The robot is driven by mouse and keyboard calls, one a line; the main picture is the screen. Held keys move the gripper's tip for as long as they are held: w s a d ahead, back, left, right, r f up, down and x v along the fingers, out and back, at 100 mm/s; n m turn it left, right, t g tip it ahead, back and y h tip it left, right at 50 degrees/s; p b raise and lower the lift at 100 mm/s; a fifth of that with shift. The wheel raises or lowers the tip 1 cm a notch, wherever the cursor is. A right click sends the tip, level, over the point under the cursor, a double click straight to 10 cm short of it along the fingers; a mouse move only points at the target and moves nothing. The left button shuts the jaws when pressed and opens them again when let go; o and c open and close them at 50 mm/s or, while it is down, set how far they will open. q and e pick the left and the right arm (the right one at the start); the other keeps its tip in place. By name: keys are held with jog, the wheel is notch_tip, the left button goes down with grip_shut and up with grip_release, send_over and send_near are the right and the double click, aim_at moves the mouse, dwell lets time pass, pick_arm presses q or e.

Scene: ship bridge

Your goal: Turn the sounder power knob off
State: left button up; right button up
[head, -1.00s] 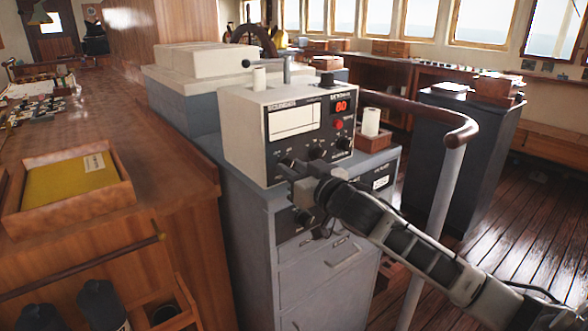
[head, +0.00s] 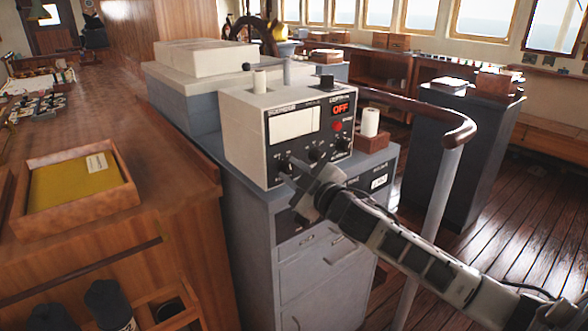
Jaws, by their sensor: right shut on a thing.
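The sounder (head: 243,138), a cream box with a black front panel, stands on a grey cabinet (head: 255,235). Its red display (head: 341,109) reads "OFF". A row of dark knobs runs along the lower panel. My right gripper (head: 291,168) reaches in from the lower right and is shut on the leftmost lower knob (head: 284,160), which its fingers partly hide. The knob's pointer is too small to read. My left gripper is not in view.
A curved handrail (head: 455,142) on a pale post stands right of the sounder, close to my right arm. A wooden tray (head: 20,222) with a yellow book lies on the left counter. A paper roll (head: 370,122) stands behind the sounder's right side.

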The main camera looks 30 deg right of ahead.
jog(key=shift+n, duration=1.2)
jog(key=o, duration=1)
jog(key=shift+s, duration=0.15)
jog(key=shift+s+f, duration=0.15)
jog(key=shift+s, duration=0.2)
jog(key=s, duration=0.5)
jog(key=s+b, duration=0.1)
jog(key=s, duration=0.4)
jog(key=s+d, duration=0.1)
jog(key=s, duration=0.4)
jog(key=shift+f+b, duration=0.15)
jog(key=shift+b, duration=0.2)
